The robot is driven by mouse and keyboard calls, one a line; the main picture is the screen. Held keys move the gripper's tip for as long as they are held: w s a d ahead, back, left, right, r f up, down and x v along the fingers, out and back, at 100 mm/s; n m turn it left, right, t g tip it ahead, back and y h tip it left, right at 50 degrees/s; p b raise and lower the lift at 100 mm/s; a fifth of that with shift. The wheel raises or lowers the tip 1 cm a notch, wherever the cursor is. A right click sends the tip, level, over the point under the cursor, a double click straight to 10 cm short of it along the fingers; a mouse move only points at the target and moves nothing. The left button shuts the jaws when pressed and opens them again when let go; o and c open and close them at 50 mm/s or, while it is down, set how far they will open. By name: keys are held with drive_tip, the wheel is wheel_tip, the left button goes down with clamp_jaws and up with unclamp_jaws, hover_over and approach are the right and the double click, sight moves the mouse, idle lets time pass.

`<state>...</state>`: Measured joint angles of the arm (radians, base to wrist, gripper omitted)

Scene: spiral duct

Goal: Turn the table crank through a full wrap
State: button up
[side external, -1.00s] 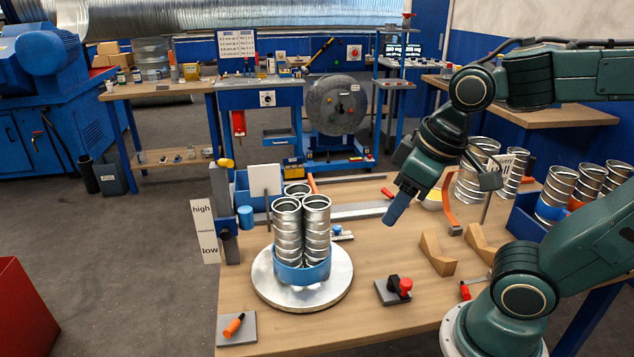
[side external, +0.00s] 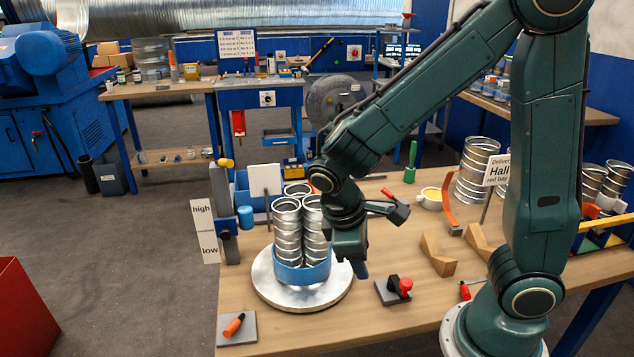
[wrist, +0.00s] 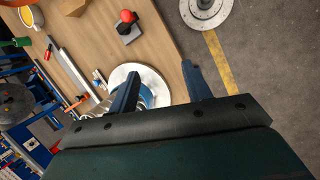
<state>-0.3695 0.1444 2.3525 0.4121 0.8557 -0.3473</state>
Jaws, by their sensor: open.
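A round silver turntable (side external: 330,297) stands on the wooden table. Several ribbed metal ducts (side external: 287,225) stand upright on it inside a blue ring (side external: 303,273). My gripper (side external: 360,268) points down beside the ducts, over the turntable's right edge. In the wrist view its two blue fingers (wrist: 160,85) are spread with nothing between them, and the turntable (wrist: 158,82) lies beyond. An orange handle (side external: 234,325) sits on a grey plate at the front left. A red knob (side external: 405,286) on a black block sits right of the turntable. I cannot tell which is the crank.
A post with a high/low scale (side external: 205,232) stands left of the turntable. Angled wooden blocks (side external: 437,256) and a sign (side external: 497,170) stand to the right. A green-handled tool (side external: 410,163) is farther back. The front middle of the table is clear.

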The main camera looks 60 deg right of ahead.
wheel_tip(320, 180, down, 10)
drive_tip(key=f+n+g+h, duration=0.1)
drive_tip(key=n+g+h, duration=0.1)
drive_tip(key=n+h, duration=0.25)
drive_tip(key=n+t+h, duration=0.4)
drive_tip(key=n+h, duration=0.5)
drive_tip(key=h, duration=0.1)
approach(404, 288)
drive_tip(key=shift+w+a+r+m, duration=0.1)
drive_tip(key=shift+a+m, duration=0.05)
drive_tip(key=shift+a, duration=0.45)
drive_tip(key=shift+w+a+r+m, duration=0.1)
drive_tip(key=shift+a, duration=0.45)
drive_tip(key=shift+d, duration=0.1)
drive_tip(key=shift+s+d, duration=0.1)
drive_tip(key=shift+d, duration=6.7)
clamp_jaws()
